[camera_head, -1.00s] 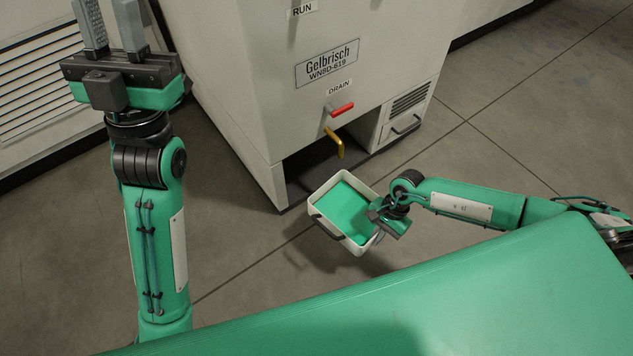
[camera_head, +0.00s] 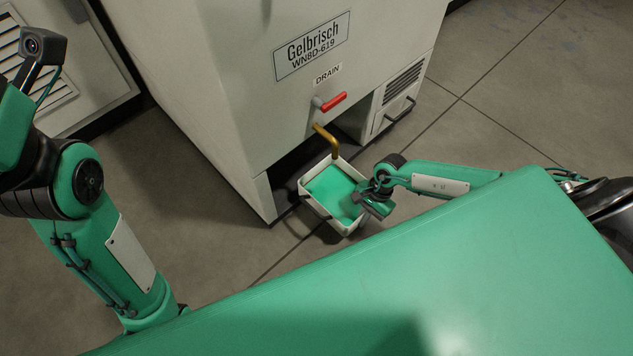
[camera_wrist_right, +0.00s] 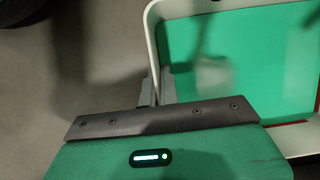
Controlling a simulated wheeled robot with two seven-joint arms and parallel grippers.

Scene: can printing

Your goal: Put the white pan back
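The white pan (camera_head: 338,227) is a rectangular tray with a green surface inside and a dark handle on its near left side. It is at the machine's lower opening, below the brass drain spout (camera_head: 327,138). My right gripper (camera_head: 371,196) is at the pan's right side. In the right wrist view, its grey fingers (camera_wrist_right: 153,88) sit on both sides of the pan's white rim (camera_wrist_right: 152,48), shut on it. I cannot tell whether the pan touches the floor. My left arm is at the left, with its gripper outside the picture.
The light-grey machine (camera_head: 240,100) stands behind the pan, with a red drain lever (camera_head: 333,102) above the spout. A vented box with a dark handle (camera_head: 399,110) is right of the opening. The tiled floor (camera_head: 480,120) at right is clear.

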